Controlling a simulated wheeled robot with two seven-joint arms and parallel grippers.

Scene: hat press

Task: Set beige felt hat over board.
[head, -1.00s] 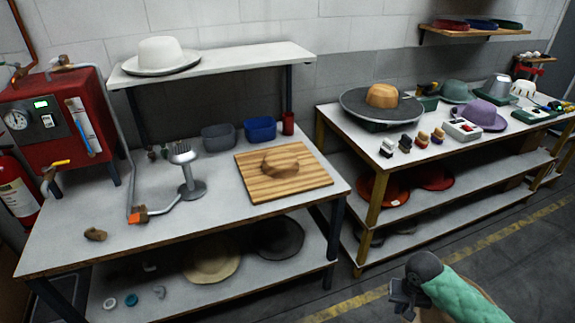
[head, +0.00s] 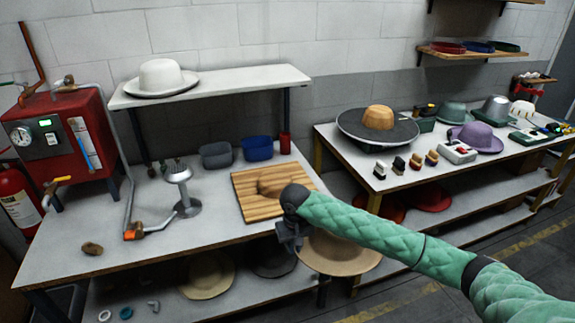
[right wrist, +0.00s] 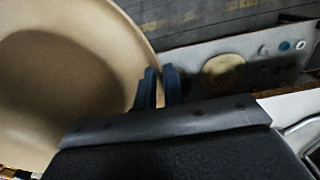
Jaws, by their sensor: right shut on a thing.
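The beige felt hat (head: 345,258) hangs from my right gripper (head: 290,238) in front of the near table's front right corner. The gripper is shut on the hat's brim. In the right wrist view the hat (right wrist: 100,35) fills the left side, with its hollow underside facing the camera and the fingers (right wrist: 158,88) at its brim edge. The striped wooden board (head: 247,205) lies on the near table with a brown wooden hat-shaped block (head: 270,187) on it. My right arm partly covers the board's right corner. My left gripper is not in view.
A steam stand (head: 183,190) and a small brown lump (head: 92,248) are left of the board. Grey (head: 216,155) and blue (head: 257,149) bins stand behind it. A white hat (head: 160,78) rests on the raised shelf. More hats lie on the lower shelf.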

